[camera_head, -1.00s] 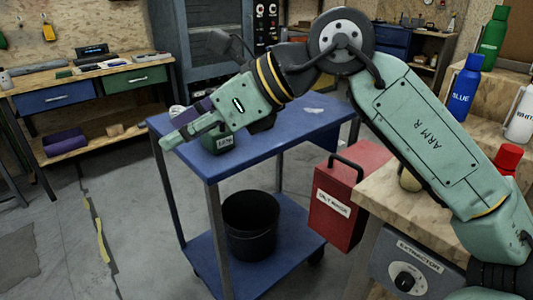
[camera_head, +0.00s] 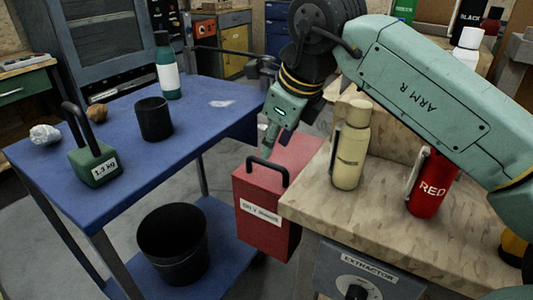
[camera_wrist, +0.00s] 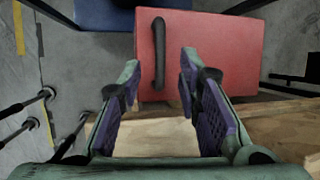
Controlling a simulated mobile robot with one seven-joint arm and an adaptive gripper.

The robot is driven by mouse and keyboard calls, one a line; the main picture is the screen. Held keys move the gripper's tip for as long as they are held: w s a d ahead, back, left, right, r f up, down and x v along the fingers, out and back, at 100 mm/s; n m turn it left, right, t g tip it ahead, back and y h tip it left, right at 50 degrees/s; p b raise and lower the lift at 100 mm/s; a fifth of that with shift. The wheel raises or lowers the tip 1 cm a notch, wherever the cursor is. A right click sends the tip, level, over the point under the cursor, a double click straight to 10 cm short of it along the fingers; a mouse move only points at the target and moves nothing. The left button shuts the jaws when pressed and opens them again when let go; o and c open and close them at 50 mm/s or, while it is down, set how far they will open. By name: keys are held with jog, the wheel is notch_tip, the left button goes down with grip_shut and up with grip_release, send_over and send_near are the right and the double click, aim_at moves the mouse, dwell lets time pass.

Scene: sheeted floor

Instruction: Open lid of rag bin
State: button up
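The red rag bin (camera_head: 266,220) stands between the blue cart and the wooden bench, with a white label on its front. Its flat red lid (camera_wrist: 215,50) looks shut. A black bar handle (camera_head: 268,168) stands up from the lid; it also shows in the wrist view (camera_wrist: 158,55). My gripper (camera_head: 266,150) points down just above the lid, close to the handle. In the wrist view my gripper (camera_wrist: 160,75) is open and empty, with its purple-padded fingers apart and the handle lying ahead in line with the gap. I cannot tell whether any finger touches the handle.
The wooden bench (camera_head: 400,220) is close on the right, with a cream bottle (camera_head: 351,150) and a red bottle (camera_head: 430,185) near its edge. The blue cart (camera_head: 205,150) on the left holds a green weight (camera_head: 95,165), a black cup (camera_head: 154,119) and a teal bottle (camera_head: 167,70).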

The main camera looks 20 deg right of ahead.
aim_at(264, 160)
jog(key=x, duration=0.5)
jog(key=shift+w+f, duration=0.2)
jog(key=shift+f, duration=0.1)
jog(key=shift+c, duration=0.3)
grip_shut()
dwell(0.3)
